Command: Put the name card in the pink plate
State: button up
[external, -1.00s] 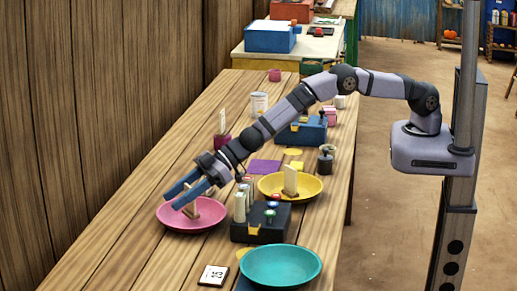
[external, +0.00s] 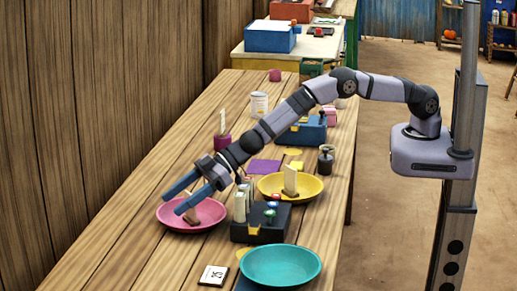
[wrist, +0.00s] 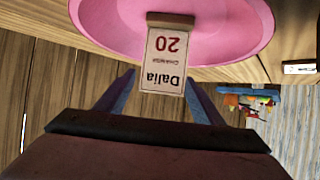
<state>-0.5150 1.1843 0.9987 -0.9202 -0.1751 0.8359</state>
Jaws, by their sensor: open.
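The name card (wrist: 163,60), printed "Dalia 20", stands in its wooden foot inside the pink plate (wrist: 245,32). In the external view the card (external: 193,214) shows only in part behind a finger, in the pink plate (external: 212,221) at the left of the table. My gripper (external: 170,204) is over that plate with its blue fingers spread. In the wrist view my gripper (wrist: 158,77) has one finger on each side of the card, with gaps between them and the card.
A teal plate (external: 280,265) and a card marked 25 (external: 214,275) are at the front. Bare planks lie front left.

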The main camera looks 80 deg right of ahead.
aim_at(180, 224)
notch_tip(180, 224, up, 7)
jog(key=p, duration=0.8)
dwell(0.5)
